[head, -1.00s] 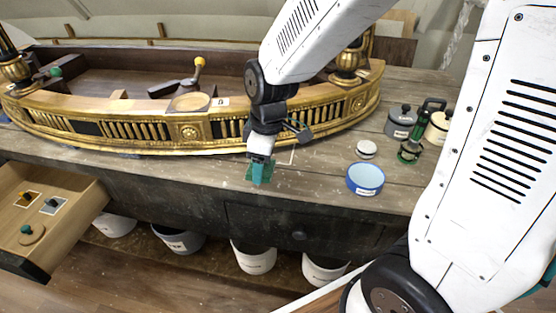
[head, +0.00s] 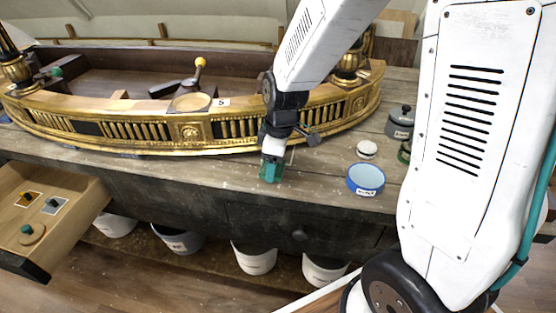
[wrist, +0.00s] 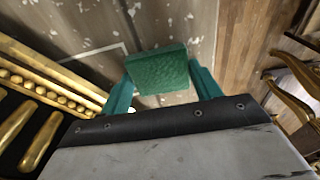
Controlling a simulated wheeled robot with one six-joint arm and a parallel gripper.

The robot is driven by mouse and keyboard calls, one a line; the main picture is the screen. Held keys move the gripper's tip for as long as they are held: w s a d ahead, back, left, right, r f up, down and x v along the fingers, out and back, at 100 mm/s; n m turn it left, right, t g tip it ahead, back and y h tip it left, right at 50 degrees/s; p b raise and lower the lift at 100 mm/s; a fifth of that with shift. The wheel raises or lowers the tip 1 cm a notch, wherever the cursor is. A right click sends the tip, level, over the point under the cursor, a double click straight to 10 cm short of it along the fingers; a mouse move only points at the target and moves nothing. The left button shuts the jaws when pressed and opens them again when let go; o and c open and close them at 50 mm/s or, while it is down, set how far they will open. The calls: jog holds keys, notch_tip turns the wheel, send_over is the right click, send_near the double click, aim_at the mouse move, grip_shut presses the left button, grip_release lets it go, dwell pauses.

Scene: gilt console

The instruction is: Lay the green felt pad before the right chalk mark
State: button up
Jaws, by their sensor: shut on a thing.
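My gripper (head: 270,170) has teal fingers and is shut on the green felt pad (wrist: 158,70). In the wrist view the pad spans between the two fingertips, above the bench top. In the head view the pad is mostly hidden by the fingers, in front of the gilt console. A thin white chalk line (wrist: 92,49) with a corner shows left of the pad in the wrist view. Part of a pale line (head: 291,156) shows just right of my gripper in the head view. I cannot tell whether the pad touches the wood.
The curved gilt console (head: 160,135) stands behind my gripper. A blue round dish (head: 365,179), a small white-topped item (head: 367,149) and a grey lidded pot (head: 400,122) stand to the right. An open drawer (head: 75,193) juts out at left. The bench's front edge is close.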

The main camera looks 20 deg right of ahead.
aim_at(279, 167)
jog(key=o, duration=0.9)
jog(key=shift+o, duration=0.2)
notch_tip(279, 167, up, 12)
jog(key=d, duration=0.1)
jog(key=s+d+r+m, duration=0.1)
jog(key=s+r+m, duration=0.1)
jog(key=s, duration=0.5)
jog(key=s+d+r+m, duration=0.1)
jog(key=s+r+m, duration=0.1)
jog(key=s+m, duration=0.3)
jog(key=s+d+r+m+h, duration=0.1)
jog(key=s+r+m, duration=0.1)
jog(key=s, duration=0.8)
jog(key=shift+d+r+m, duration=0.2)
jog(key=shift+m, duration=0.7)
